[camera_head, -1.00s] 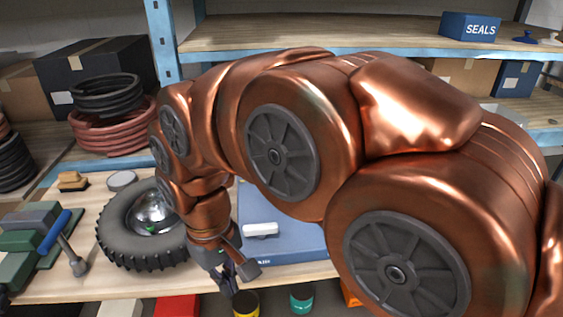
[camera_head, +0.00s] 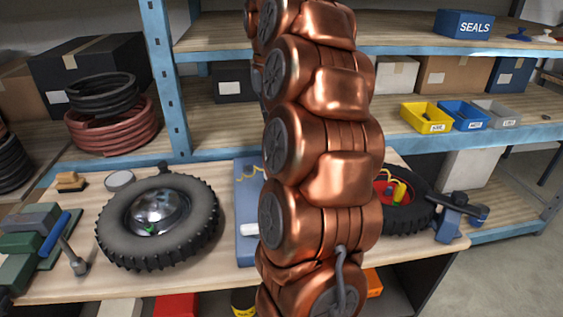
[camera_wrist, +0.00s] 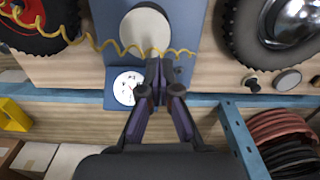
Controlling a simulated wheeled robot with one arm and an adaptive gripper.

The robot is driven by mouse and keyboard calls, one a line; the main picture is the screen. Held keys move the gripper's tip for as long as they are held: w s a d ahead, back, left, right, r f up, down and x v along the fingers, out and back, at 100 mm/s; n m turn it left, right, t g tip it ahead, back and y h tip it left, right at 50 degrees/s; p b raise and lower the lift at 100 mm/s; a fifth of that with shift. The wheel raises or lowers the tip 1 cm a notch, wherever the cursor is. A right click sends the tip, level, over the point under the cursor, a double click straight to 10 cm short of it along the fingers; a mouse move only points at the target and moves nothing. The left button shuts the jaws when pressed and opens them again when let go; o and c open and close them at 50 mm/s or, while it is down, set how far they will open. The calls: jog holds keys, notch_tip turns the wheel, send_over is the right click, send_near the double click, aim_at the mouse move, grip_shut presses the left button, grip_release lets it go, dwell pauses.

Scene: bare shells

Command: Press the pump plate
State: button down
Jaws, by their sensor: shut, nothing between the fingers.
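In the wrist view a round cream plate (camera_wrist: 145,30), which I take for the pump plate, is over a blue base (camera_wrist: 187,30). My gripper (camera_wrist: 158,68) is shut and empty. Its tips show just below the plate's edge in the picture; the gap to it cannot be told. A white dial gauge (camera_wrist: 126,88) is beside the fingers, and a yellow coiled hose (camera_wrist: 95,42) runs past the plate. In the head view my arm hides the gripper and most of the blue base (camera_head: 247,180).
A tyre with a chrome hub (camera_head: 158,222) lies left of the base on the bench. A tyre with a red hub (camera_head: 408,215) lies on the right. A blue shelf upright (camera_head: 165,80) and stacked hoses (camera_head: 110,130) are behind. A blue-handled tool (camera_head: 62,240) is front left.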

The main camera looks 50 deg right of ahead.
jog(key=d, duration=0.3)
jog(key=shift+s+r+m, duration=0.25)
jog(key=shift+r+m, duration=0.1)
jog(key=shift+m, duration=0.05)
jog(key=shift+f+p, duration=0.85)
jog(key=shift+f, duration=6.15)
